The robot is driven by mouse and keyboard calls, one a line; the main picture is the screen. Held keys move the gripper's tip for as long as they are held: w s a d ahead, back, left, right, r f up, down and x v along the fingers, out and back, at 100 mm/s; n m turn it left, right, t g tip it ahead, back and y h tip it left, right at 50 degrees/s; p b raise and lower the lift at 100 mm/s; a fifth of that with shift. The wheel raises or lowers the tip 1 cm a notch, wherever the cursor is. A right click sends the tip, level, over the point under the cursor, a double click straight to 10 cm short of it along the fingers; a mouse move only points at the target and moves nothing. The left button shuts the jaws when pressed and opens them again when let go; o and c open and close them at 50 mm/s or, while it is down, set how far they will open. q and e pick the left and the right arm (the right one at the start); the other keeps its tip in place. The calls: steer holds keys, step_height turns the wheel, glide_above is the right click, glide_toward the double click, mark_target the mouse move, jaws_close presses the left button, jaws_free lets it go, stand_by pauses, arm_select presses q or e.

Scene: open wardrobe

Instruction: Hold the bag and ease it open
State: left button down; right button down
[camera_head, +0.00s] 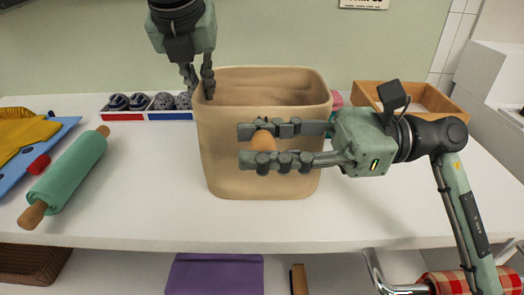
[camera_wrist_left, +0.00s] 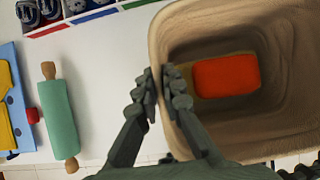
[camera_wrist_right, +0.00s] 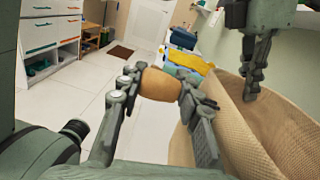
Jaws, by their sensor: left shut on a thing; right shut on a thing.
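The bag (camera_head: 262,178) is a tan, woven, open-topped container standing upright on the white table. My left gripper (camera_head: 201,88) comes from above and is shut on the bag's left rim, one finger on each side of the wall. In the left wrist view the bag (camera_wrist_left: 285,125) is wide open, with a red-orange block (camera_wrist_left: 226,76) inside. My right gripper (camera_head: 243,146) is in front of the bag, shut on a rounded orange-brown item (camera_head: 263,141). The item also shows between the fingers in the right wrist view (camera_wrist_right: 160,85).
A green rolling pin (camera_head: 72,170) lies left of the bag, beside a blue board (camera_head: 25,165) with yellow cloth. A tray of dark round items (camera_head: 150,115) stands behind. A wooden box (camera_head: 420,97) is at back right. Table front is clear.

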steer(key=c, duration=1)
jaws_free()
steer(key=d, duration=0.8)
steer(key=w+d, duration=0.1)
steer(key=d, duration=0.3)
